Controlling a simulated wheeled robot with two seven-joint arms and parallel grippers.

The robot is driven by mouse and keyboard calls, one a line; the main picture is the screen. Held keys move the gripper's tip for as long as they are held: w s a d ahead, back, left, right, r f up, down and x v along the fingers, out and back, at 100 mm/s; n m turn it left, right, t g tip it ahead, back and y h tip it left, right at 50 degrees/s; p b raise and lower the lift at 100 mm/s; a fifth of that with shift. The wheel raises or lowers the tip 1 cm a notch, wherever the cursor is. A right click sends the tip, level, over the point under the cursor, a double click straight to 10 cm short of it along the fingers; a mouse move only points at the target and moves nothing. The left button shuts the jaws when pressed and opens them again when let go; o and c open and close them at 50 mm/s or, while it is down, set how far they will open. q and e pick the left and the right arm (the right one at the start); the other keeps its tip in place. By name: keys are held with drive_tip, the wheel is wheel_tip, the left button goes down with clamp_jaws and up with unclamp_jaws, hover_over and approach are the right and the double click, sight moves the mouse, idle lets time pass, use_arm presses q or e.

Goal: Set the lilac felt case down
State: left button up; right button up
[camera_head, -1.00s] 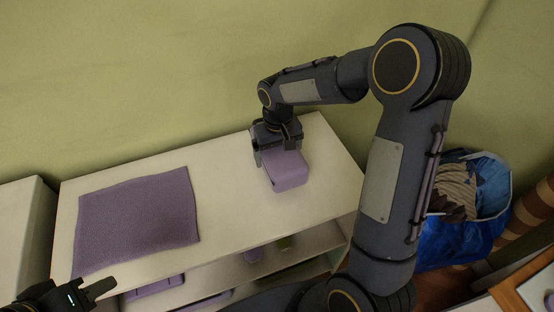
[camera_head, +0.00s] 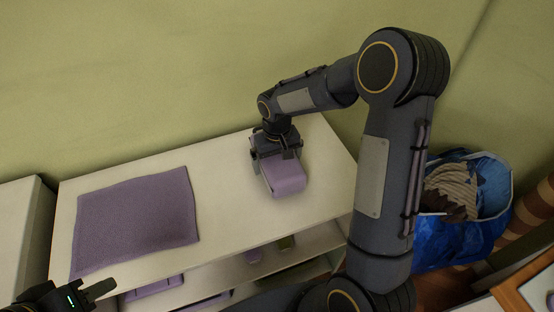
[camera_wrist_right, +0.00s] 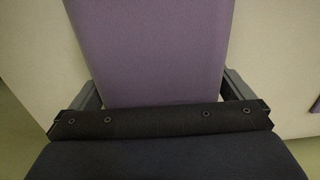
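The lilac felt case (camera_head: 287,181) is a soft-edged block at the right part of the white shelf top (camera_head: 240,215). It also fills the middle of the right wrist view (camera_wrist_right: 150,50). My right gripper (camera_head: 275,158) points down at the case's far end. Its fingers (camera_wrist_right: 160,88) lie along both sides of the case, with no clear gap. The case appears to be at the shelf surface; its underside is hidden. My left gripper (camera_head: 98,290) is at the lower left, empty, with its fingers apart, away from the case.
A flat purple felt mat (camera_head: 135,220) covers the left part of the top. Lower shelves hold purple items (camera_head: 152,287) and small objects (camera_head: 286,243). A blue bag (camera_head: 455,240) with striped cloth stands at the right. Bare top lies between mat and case.

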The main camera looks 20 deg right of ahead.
drive_tip(key=shift+r, duration=0.35)
wheel_tip(320, 180, up, 10)
drive_tip(key=shift+r+p, duration=0.25)
drive_tip(key=shift+p, duration=0.45)
drive_tip(key=shift+s+r, duration=0.1)
drive_tip(key=shift+r, duration=0.6)
drive_tip(key=s+d+r+t+y, duration=0.1)
drive_tip(key=s+r, duration=0.2)
drive_tip(key=s, duration=0.4)
drive_tip(key=s+r+t+y, duration=0.1)
drive_tip(key=s+r+t, duration=0.15)
drive_tip(key=s, duration=0.35)
drive_tip(key=s+a+f+m+t+y, duration=0.1)
drive_tip(key=s+a+t, duration=0.1)
drive_tip(key=s, duration=0.8)
drive_tip(key=shift+s+a+f+y, duration=0.15)
drive_tip(key=shift+a+f+y, duration=0.25)
drive_tip(key=shift+a, duration=0.1)
wheel_tip(320, 180, up, 7)
drive_tip(key=p, duration=0.7)
